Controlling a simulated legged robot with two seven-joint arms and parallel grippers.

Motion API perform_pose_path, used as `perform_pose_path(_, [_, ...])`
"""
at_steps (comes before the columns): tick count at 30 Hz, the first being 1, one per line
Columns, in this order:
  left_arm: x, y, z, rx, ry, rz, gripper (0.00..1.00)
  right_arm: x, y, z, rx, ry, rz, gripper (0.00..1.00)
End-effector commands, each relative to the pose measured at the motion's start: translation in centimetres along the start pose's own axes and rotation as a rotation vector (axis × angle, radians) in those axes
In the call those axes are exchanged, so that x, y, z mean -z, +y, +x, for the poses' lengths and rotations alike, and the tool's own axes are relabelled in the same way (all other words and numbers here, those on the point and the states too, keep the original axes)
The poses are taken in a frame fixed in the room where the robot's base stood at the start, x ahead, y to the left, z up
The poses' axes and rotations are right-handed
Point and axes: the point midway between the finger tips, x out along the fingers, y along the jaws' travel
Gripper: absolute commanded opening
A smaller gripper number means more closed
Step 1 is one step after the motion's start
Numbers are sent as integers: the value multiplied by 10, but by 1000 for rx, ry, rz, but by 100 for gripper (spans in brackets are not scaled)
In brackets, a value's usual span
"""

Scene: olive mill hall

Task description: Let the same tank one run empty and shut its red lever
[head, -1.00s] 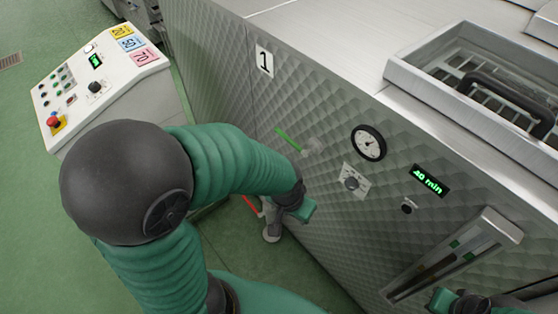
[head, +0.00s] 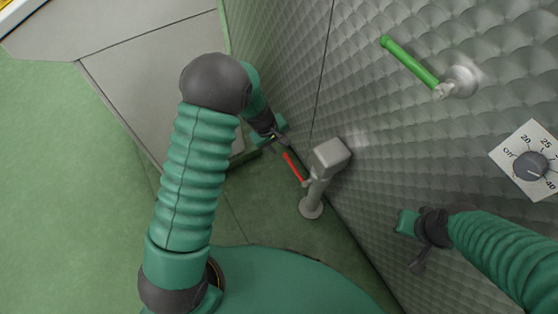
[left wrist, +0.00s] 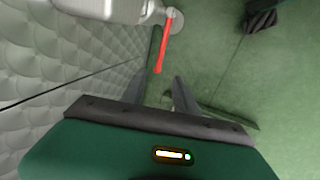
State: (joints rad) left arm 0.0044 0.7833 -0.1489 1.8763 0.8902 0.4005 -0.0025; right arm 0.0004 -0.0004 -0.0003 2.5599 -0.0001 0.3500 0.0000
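The red lever (head: 294,168) sits on the grey drain outlet (head: 329,158) low on tank one's quilted metal wall, slanting up and left from the valve. My left gripper (head: 278,142) is close to the lever's free end, apart from it. In the left wrist view the red lever (left wrist: 164,48) lies beyond my two spread fingers (left wrist: 167,88), with nothing between them. My right gripper (head: 416,260) hangs in front of the tank wall at the right; its finger gap is not clear. No flowing liquid shows at the outlet.
A green lever (head: 409,61) is higher on the tank wall. A dial (head: 530,166) with number marks is at the right edge. A grey cabinet (head: 150,80) stands at the upper left. The green floor (head: 70,200) at left is clear.

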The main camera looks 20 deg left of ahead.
Motion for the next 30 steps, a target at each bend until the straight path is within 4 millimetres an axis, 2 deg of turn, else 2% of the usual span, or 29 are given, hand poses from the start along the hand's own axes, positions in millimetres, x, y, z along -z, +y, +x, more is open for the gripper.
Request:
perform_pose_path(6, [0,-3,58,4,-5,1,35,-6,0,25,0,-1,0,0])
perform_pose_path(15, [0,-3,133,2,-4,1,35,-13,0,55,0,-1,-1,0])
perform_pose_path(21, [0,-1,156,1,-3,2,35,-15,0,64,0,-1,-1,0])
perform_pose_path(30, [0,-1,158,1,-3,1,35,-15,0,63,0,-1,-1,0])
